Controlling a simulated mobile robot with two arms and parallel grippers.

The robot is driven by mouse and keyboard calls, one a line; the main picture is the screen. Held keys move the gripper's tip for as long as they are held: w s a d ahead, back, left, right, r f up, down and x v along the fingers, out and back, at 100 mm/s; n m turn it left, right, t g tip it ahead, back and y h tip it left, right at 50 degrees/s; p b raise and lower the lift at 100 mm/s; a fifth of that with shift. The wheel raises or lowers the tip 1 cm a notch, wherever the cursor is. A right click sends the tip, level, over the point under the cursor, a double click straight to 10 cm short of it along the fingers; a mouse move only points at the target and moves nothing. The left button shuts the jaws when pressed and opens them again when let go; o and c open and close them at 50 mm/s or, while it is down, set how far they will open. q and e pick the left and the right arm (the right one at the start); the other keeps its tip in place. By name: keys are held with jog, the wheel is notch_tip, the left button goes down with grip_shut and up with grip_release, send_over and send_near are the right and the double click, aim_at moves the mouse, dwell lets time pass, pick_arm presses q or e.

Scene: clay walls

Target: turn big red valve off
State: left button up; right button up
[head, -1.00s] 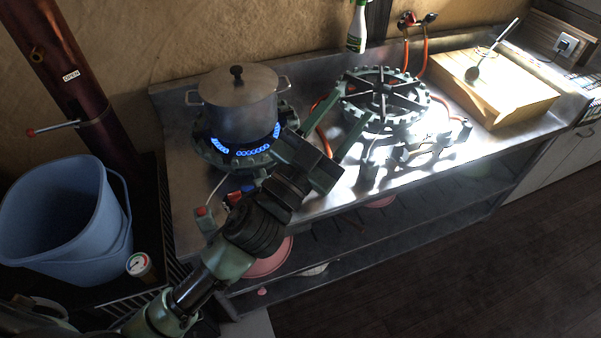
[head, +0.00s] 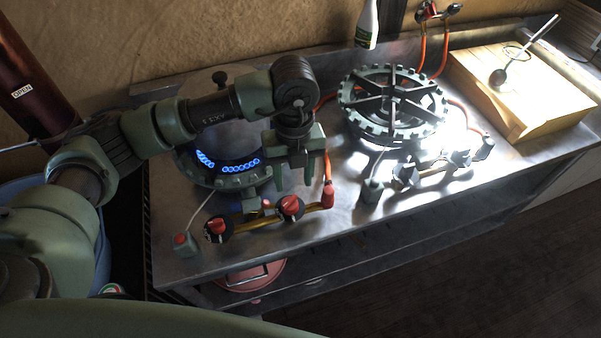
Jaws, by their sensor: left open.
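Two red valve knobs sit on the brass gas pipe in front of the lit left burner (head: 228,178). The right-hand knob (head: 290,206) looks a little larger than the left-hand knob (head: 217,228). Blue flames (head: 240,165) burn under the pot. My left gripper (head: 298,170) hangs above and slightly behind the right-hand knob, fingers pointing down, open and empty. It appears apart from the knob. My right gripper is not in view.
A metal pot (head: 180,85), largely hidden by my left arm, stands on the left burner. An unlit burner (head: 392,105) with orange hoses is to the right. A wooden board (head: 520,95) with a ladle is farther right. The steel counter (head: 335,230) is clear in front.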

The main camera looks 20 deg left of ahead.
aim_at(291, 199)
pick_arm(q)
jog(key=shift+w+a+r, duration=0.2)
jog(key=shift+a, duration=0.15)
jog(key=shift+s+d+f+y+p, duration=0.3)
jog(key=shift+s+d+f, duration=0.1)
jog(key=shift+s+f, duration=0.3)
jog(key=f, duration=0.2)
jog(key=shift+s+a+f, duration=0.3)
notch_tip(291, 199, down, 2)
jog(key=shift+w+a+f+p, duration=0.1)
jog(key=shift+f+p, duration=0.05)
jog(key=shift+p, duration=0.25)
jog(key=shift+f, duration=0.4)
jog(key=shift+w, duration=0.1)
jog(key=c, duration=0.7)
grip_shut()
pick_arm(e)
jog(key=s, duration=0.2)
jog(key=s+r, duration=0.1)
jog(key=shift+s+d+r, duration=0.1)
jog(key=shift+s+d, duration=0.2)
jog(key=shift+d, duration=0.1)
